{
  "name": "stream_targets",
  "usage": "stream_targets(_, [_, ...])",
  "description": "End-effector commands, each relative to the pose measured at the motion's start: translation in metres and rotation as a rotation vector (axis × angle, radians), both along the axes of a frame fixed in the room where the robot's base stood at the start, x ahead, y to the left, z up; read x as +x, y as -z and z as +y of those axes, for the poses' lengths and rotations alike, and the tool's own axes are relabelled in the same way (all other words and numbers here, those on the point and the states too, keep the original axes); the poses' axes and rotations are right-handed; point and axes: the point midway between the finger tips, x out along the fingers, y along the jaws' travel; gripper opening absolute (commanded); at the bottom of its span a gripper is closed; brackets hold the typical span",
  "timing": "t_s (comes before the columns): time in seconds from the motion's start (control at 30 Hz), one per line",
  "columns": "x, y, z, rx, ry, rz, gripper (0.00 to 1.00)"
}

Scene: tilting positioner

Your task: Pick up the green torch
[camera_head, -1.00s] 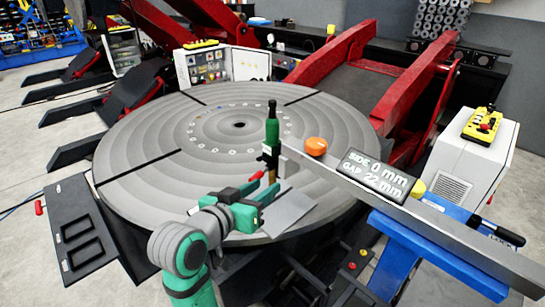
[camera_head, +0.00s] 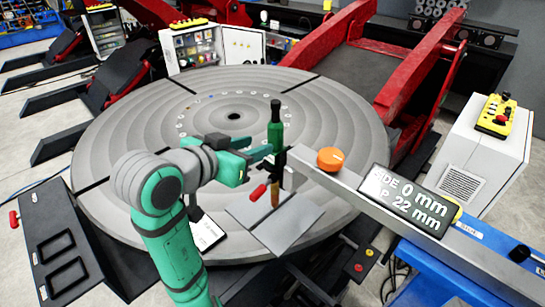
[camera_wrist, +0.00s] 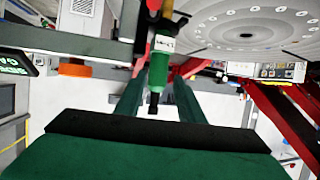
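The green torch (camera_head: 275,132) stands upright, black end up, in a holder at the end of the grey beam (camera_head: 325,180). A red-handled clamp (camera_head: 259,192) is below it. My gripper (camera_head: 260,157) reaches in from the left at the height of the torch's green body, its fingers pointing at it. In the wrist view the torch (camera_wrist: 161,72) shows between my two green fingers (camera_wrist: 158,90), which stand apart. Whether either finger touches the torch I cannot tell.
An orange knob (camera_head: 330,159) and a display reading side 0 mm, gap 22 mm (camera_head: 405,200) sit on the beam right of the torch. The round grey turntable (camera_head: 140,130) lies behind. A tilted grey plate (camera_head: 290,215) is below the torch.

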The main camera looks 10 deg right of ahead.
Motion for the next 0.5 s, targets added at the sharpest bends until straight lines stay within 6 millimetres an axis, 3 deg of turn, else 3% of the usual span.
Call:
stream_targets(0.3, [0.029, 0.017, -0.028, -0.001, 0.001, 0.003, 0.35])
stream_targets(0.5, [0.034, 0.02, -0.035, 0.0, 0.002, 0.001, 0.35])
